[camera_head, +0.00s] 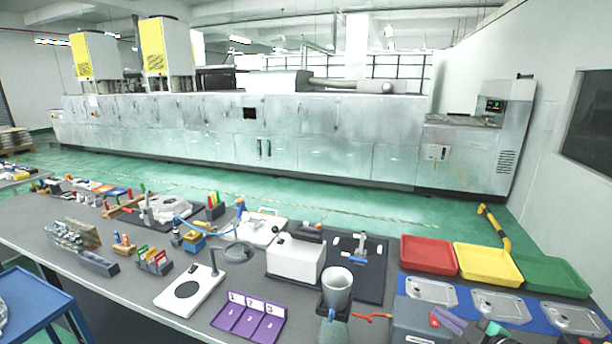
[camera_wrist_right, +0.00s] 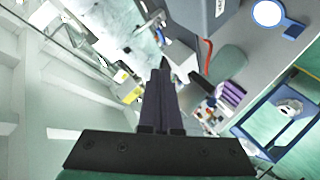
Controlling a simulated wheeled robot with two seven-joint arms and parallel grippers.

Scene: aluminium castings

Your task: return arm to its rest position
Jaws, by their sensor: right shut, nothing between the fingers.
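My right gripper (camera_head: 447,318) is at the bottom right of the head view, over the front of the bench near a grey box. Its dark purple fingers also show in the wrist view (camera_wrist_right: 162,72), pressed together with nothing between them. It appears raised above the bench, which lies well below the fingers in the wrist view. My left gripper does not show in the head view.
A grey box (camera_head: 418,314) stands close to my right gripper. Red (camera_head: 429,255), yellow (camera_head: 487,265) and green (camera_head: 551,276) trays lie behind it. A grey cup (camera_head: 337,289) and a purple numbered tray (camera_head: 248,318) are to the left. Open space is scarce on the bench.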

